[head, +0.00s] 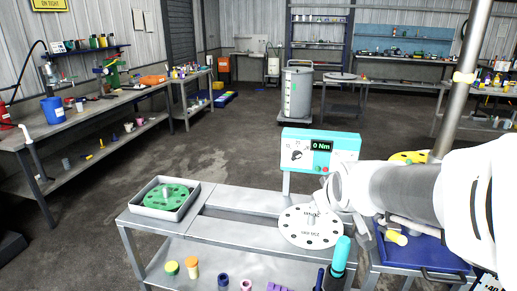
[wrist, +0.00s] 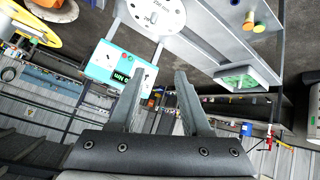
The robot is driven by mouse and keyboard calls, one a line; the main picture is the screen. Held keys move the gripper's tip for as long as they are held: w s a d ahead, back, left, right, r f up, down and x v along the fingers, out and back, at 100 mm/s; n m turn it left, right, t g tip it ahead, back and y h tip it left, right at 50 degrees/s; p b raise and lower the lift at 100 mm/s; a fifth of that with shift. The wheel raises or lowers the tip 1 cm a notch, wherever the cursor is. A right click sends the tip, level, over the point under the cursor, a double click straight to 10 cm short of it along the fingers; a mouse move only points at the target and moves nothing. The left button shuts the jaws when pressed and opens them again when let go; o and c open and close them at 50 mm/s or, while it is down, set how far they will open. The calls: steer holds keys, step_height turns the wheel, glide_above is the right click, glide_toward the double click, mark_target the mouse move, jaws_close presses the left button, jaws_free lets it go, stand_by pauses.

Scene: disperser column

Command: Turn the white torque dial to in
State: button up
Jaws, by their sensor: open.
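The teal control box (head: 320,143) stands behind the bench, its display reading "0 Nm". The dial (head: 297,155) sits on the white left part of its face, with a dark pointer and small marks too small to read. In the wrist view the box (wrist: 104,62) appears roughly upside down at upper left, with the dial area partly behind a finger. My gripper (wrist: 161,72) is open and empty, its two fingers apart, short of the box and not visibly touching it. In the head view my arm comes from the right, and its fingers cannot be made out clearly.
A white disc with holes (head: 300,238) lies on the bench near my arm. A grey tray (head: 151,211) holding a green disc stands at the bench's left. A teal-capped bottle (head: 340,257) stands in front. The bench between tray and disc is mostly clear.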

steer(key=w+d+f+n+t, duration=0.1)
steer(key=w+d+f+t, duration=0.2)
steer(key=w, duration=0.5)
steer(key=w+d+f+n+t, duration=0.1)
steer(key=w+d+f, duration=0.25)
steer(key=w, duration=0.35)
steer(key=w+d+f+t+h, duration=0.4)
steer(key=d+f, duration=0.3)
steer(key=d, duration=0.1)
steer(key=x, duration=1.7)
steer(key=shift+d+f+p, duration=0.15)
steer(key=shift+f+p, duration=0.15)
steer(key=shift+p, duration=0.05)
jaws_close()
